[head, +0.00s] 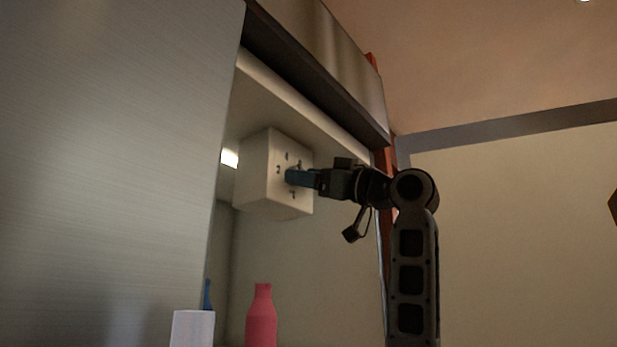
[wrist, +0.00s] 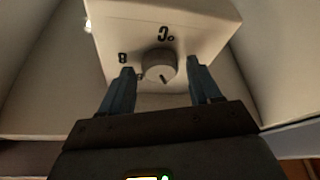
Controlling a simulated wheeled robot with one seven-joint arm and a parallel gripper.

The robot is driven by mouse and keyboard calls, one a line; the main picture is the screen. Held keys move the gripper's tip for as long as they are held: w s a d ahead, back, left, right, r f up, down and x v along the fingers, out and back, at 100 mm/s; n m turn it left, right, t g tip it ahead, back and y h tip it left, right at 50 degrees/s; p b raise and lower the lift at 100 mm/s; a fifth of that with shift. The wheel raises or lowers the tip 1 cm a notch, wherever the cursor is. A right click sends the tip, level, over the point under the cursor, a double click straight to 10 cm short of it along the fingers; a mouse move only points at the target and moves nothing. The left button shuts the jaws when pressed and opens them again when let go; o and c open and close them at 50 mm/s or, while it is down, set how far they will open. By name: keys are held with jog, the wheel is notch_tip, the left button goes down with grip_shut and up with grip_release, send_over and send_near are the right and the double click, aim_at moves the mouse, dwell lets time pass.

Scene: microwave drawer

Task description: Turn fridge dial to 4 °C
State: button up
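The fridge dial (wrist: 159,66) is a small round grey knob on the face of a white control box (wrist: 112,27). A dark pointer line on it points to the lower right in the wrist view. A °C mark and a figure like an 8 show beside it. In the head view the control box (head: 254,178) hangs under the fridge ceiling, with a few figures on its face. My gripper (head: 293,177) is at that face and hides the dial there. Its blue fingers are apart, one on each side of the dial, with gaps visible in the wrist view. Contact cannot be told.
A large metal door panel (head: 105,150) fills the left of the head view. Below the box stand a pink bottle (head: 262,318), a white container (head: 192,329) and a partly hidden blue item (head: 207,294). A lit lamp (head: 229,158) is left of the box.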

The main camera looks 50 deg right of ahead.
jog(key=shift+o, duration=0.5)
jog(key=b+v, duration=0.2)
jog(key=v, duration=0.5)
jog(key=shift+s+f, duration=0.15)
jog(key=shift+s, duration=0.2)
jog(key=shift+s+d, duration=0.1)
jog(key=shift+d, duration=0.05)
